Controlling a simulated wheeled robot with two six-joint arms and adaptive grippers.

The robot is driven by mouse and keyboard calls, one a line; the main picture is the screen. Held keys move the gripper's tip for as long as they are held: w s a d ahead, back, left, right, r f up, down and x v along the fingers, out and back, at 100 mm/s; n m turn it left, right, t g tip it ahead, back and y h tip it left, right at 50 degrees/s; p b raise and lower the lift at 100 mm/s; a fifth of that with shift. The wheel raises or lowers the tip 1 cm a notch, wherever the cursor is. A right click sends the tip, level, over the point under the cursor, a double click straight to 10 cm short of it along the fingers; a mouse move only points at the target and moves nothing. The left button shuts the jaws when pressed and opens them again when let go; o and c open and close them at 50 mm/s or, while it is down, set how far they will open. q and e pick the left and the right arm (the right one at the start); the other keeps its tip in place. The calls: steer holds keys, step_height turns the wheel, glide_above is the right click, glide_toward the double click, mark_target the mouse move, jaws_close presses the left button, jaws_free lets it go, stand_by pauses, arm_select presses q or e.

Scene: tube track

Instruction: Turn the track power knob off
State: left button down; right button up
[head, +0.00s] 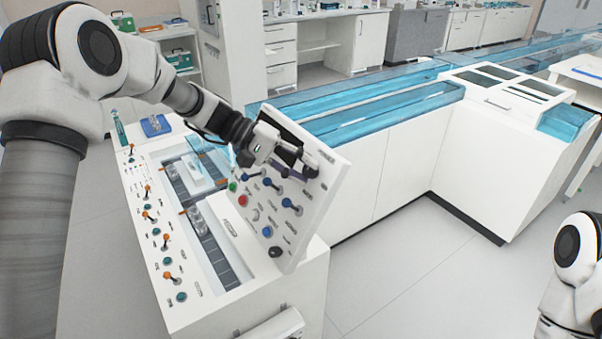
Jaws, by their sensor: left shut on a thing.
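A tilted white control panel (316,212) stands at the right end of the track console, with blue, red, green and black controls on it. My left gripper (310,168) is at the panel's upper right part, shut on a knob there. The gripper's fingers hide most of that knob, and its turned position cannot be told. The panel's labels are too small to read, so I cannot tell which control is the track power knob. My right gripper is out of view; only part of my right arm shows at the lower right.
Blue levers (267,186), a red button (243,200) and a black knob (275,252) sit close by on the panel. The console (185,312) has orange levers along its left edge. A blue-covered track (375,108) runs behind. Floor is clear at the right.

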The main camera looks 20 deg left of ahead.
arm_select(q)
steer(key=shift+f+n+t+h+b, duration=0.3)
steer(key=shift+n+h+b, duration=0.4)
steer(key=shift+n, duration=0.4)
steer(key=shift+r, duration=0.1)
steer(key=c, duration=1)
jaws_free()
steer(key=shift+c, duration=0.2)
steer(key=shift+o, duration=1.2)
steer(key=shift+w+d, duration=0.1)
steer(key=shift+w, duration=0.05)
